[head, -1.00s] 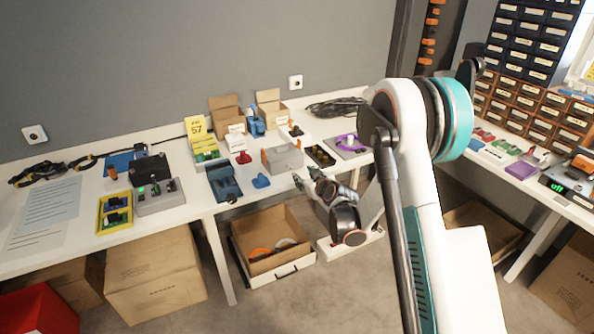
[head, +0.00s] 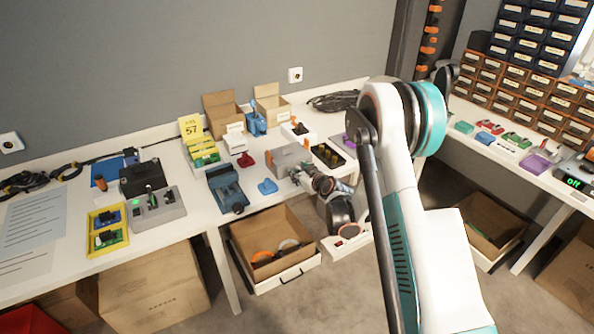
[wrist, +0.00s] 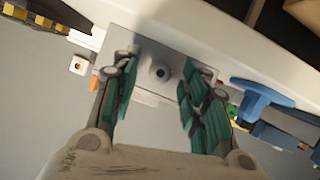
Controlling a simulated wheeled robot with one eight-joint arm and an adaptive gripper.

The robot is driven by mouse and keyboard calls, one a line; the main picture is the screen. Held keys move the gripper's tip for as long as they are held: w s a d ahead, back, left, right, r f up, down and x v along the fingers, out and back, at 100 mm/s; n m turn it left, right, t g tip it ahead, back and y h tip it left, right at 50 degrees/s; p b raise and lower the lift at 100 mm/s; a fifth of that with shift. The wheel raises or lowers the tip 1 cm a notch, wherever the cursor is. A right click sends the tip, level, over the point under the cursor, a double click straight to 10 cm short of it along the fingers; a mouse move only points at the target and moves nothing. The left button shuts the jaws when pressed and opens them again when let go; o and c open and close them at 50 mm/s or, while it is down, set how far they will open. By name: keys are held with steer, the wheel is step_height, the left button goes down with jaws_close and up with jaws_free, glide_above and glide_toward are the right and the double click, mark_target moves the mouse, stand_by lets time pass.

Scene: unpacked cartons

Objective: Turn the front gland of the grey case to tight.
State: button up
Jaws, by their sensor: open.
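The grey case (head: 291,156) stands near the front edge of the white table, and it also shows in the wrist view (wrist: 195,47). Its front gland (wrist: 159,73) is a small round dark-centred fitting on the face toward the wrist camera. My gripper (wrist: 160,68) is open, with one green-padded finger on each side of the gland and visible space between pads and gland. In the head view my gripper (head: 299,174) is at the front of the case. How tight the gland is cannot be told.
A blue T-shaped piece (head: 267,187) and a blue vise (head: 227,187) lie left of the case. A black tray (head: 328,155) and a white box with an orange part (head: 298,134) are close behind and right. An open carton (head: 270,238) sits below the table edge.

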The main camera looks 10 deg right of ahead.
jaws_close()
steer(key=shift+d+m+y, duration=0.2)
steer(key=shift+m+y, duration=0.4)
steer(key=shift+m, duration=0.3)
steer(key=shift+m+g+y, duration=0.3)
steer(key=shift+m+y, duration=0.2)
steer(key=shift+m, duration=0.2)
jaws_free()
steer(key=v, duration=1.2)
